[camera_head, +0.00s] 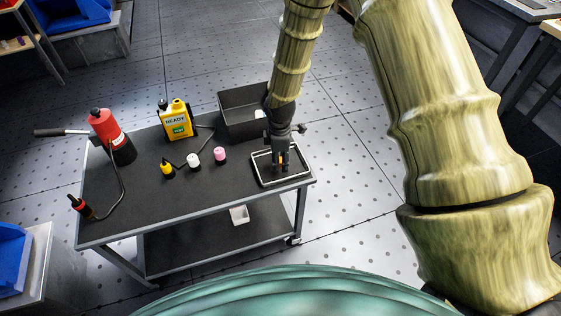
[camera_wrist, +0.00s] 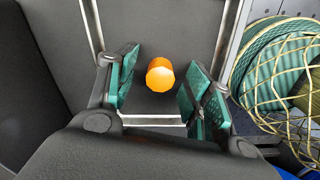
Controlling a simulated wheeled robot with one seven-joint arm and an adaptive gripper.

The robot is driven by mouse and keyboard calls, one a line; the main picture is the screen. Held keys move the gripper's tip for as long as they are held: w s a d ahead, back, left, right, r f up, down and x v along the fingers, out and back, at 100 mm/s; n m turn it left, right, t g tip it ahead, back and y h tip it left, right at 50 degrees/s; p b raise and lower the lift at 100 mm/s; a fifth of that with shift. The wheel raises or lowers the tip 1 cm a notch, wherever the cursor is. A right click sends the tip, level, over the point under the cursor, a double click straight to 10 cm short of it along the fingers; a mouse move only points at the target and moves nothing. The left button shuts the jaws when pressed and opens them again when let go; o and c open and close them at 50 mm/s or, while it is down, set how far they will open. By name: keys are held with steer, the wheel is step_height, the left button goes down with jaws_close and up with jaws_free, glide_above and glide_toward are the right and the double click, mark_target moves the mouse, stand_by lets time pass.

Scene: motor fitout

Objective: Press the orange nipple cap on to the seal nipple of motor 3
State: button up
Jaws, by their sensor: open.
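The orange nipple cap (camera_wrist: 160,75) shows in the wrist view as a small rounded orange piece over the dark tray floor. My gripper (camera_wrist: 163,90) is open, with one teal-padded finger on each side of the cap and a gap on both sides. In the head view my gripper (camera_head: 282,162) points down over the shallow light-rimmed tray (camera_head: 306,174) at the right end of the cart, and a small orange patch shows between its fingers. I see neither motor 3 nor its seal nipple in either view.
The dark cart top (camera_head: 200,205) holds a black bin (camera_head: 236,112) behind the tray, a yellow bottle (camera_head: 176,120), a red canister (camera_head: 106,126) with a hose, and yellow (camera_head: 167,168), white (camera_head: 193,159) and pink (camera_head: 220,154) topped pieces. The front middle is clear.

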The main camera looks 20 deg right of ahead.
steer(key=c, duration=0.8)
steer(key=shift+c, duration=0.2)
